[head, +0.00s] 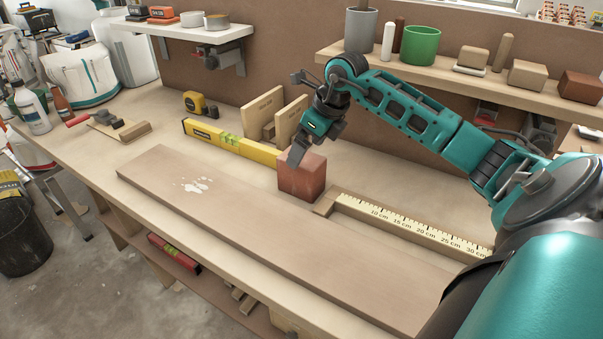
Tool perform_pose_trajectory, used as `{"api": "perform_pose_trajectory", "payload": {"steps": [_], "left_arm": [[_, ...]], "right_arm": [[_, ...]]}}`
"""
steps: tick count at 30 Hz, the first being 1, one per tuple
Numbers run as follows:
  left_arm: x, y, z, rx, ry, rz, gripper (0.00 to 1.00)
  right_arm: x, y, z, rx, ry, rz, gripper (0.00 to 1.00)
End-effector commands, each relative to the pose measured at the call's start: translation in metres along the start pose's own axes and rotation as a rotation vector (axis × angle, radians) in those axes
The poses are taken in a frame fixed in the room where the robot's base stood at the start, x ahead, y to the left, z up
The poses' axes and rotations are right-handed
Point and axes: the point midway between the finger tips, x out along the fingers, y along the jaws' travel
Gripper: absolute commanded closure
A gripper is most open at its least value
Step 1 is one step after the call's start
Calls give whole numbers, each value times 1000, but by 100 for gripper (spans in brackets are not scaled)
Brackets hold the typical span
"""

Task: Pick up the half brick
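The half brick (302,182) is a reddish block standing on the workbench, at the near end of the yellow spirit level (232,143) and just behind the long board. My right arm comes in from the right, and its gripper (297,157) is at the brick's upper left edge. One grey finger shows against the top of the brick; the other finger is hidden. I cannot tell whether the fingers touch the brick or how far apart they are. My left gripper is not in view.
A long wooden board (250,222) with white spots lies along the front. A ruler marked in centimetres (410,228) lies right of the brick. A wooden holder (262,112) stands behind it. The shelf (330,53) above holds a grey cup (361,30) and green pot (420,46).

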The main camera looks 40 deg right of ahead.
Motion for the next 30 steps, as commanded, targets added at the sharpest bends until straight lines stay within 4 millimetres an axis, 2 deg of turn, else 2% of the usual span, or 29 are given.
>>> {"api": "perform_pose_trajectory", "payload": {"steps": [1, 8, 16, 20, 30], "left_arm": [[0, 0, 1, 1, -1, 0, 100], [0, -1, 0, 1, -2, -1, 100], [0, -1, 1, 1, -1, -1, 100], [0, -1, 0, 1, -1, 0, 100], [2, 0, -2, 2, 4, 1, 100]], "right_arm": [[8, 1, 0, 1, -1, 3, 2], [25, 0, 0, 1, 0, 3, 2], [63, -2, 0, 2, -1, 2, 2], [69, -2, 0, 0, -1, 0, 2], [69, -2, -1, 0, -1, -1, 2]]}}
